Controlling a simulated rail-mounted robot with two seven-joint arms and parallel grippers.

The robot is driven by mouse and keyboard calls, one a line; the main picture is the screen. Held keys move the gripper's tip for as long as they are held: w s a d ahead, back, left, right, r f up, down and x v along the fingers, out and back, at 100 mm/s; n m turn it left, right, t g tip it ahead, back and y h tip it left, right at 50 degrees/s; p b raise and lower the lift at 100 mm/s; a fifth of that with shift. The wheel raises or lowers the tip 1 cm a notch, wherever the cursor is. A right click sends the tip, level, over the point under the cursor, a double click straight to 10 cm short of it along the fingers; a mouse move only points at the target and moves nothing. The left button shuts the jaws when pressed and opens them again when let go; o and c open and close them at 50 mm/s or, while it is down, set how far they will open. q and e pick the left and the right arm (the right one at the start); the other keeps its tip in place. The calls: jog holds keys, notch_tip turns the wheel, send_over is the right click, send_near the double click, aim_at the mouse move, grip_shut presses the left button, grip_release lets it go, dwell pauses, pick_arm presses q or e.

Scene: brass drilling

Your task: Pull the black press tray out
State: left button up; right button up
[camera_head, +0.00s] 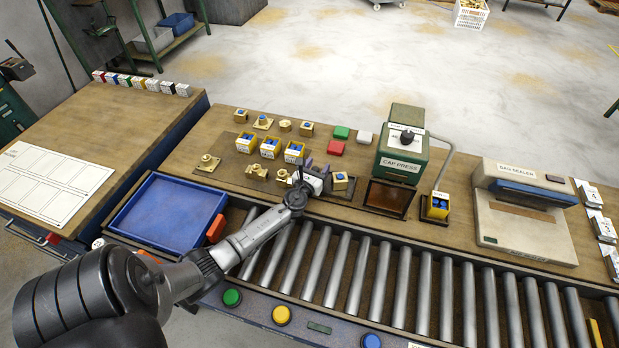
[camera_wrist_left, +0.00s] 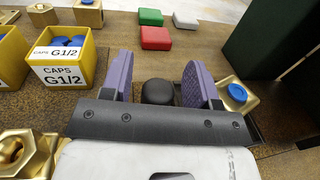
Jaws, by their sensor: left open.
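The black press tray (camera_head: 352,190) shows as a dark strip left of the cap press (camera_head: 401,163), partly hidden by my gripper. A brass fitting with a blue cap (camera_head: 340,181) sits on it and also shows in the left wrist view (camera_wrist_left: 237,97). My left gripper (camera_head: 313,172) is open at the tray's left end. In the left wrist view its purple fingers (camera_wrist_left: 158,82) stand on either side of a round black knob (camera_wrist_left: 158,92), with gaps visible. The knob's join to the tray is hidden. My right gripper is not in view.
Yellow cap boxes (camera_head: 270,147) and brass fittings (camera_head: 262,122) stand left of my gripper. Red (camera_head: 336,148) and green (camera_head: 341,132) blocks lie behind it. A brown panel (camera_head: 388,198) lies before the press. The roller conveyor (camera_head: 342,270) runs along the front.

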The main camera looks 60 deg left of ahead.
pick_arm(q)
jog(key=p+v, duration=0.1)
jog(key=v, duration=1.2)
jog(key=shift+s, duration=0.1)
